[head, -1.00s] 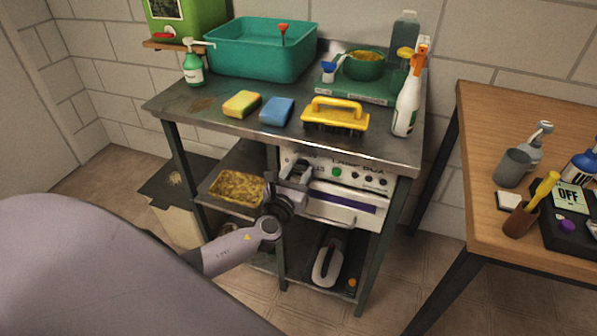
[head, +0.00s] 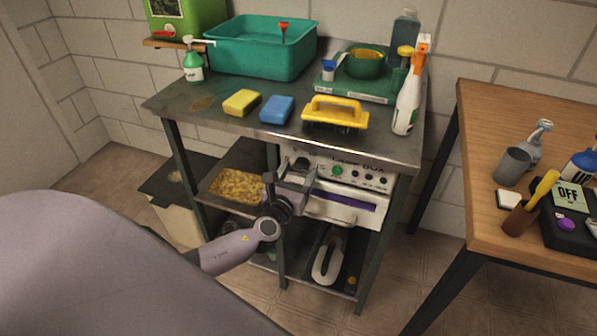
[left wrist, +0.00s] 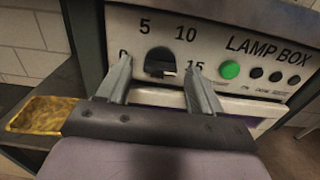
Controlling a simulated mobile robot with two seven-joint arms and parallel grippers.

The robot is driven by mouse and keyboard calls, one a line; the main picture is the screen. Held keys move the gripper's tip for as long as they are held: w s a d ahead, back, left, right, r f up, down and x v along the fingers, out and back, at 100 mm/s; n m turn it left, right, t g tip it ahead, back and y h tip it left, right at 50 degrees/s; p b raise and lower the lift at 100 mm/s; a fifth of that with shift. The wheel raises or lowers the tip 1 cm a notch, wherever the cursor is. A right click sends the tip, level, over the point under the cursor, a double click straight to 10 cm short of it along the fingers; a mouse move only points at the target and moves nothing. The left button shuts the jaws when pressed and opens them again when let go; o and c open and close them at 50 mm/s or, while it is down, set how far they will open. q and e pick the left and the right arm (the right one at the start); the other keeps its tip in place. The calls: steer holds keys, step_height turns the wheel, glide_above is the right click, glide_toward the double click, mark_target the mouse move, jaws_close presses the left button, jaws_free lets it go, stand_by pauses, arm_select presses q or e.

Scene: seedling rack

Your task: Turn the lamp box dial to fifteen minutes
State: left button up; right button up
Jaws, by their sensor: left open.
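The lamp box (head: 352,184) is a white unit on the middle shelf of the metal rack. The left wrist view shows its panel (left wrist: 213,43) with the numbers 0, 5, 10 and 15 around a dark dial (left wrist: 158,58). A small pale mark shows at the dial's lower right edge; I cannot tell the exact setting. My left gripper (left wrist: 158,66) is open, its fingers on either side of the dial in the picture; contact cannot be told. In the head view my left gripper (head: 293,172) is at the box's left front. My right gripper is not in view.
A green lamp (left wrist: 230,69) and several dark buttons sit right of the dial. A tray of yellowish material (head: 236,186) lies left on the same shelf. Above, the rack top (head: 225,120) overhangs and holds sponges, a yellow brush (head: 336,114) and a spray bottle (head: 406,105).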

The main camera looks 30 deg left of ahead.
arm_select(q)
steer(key=v, duration=0.6)
steer(key=shift+s, duration=0.2)
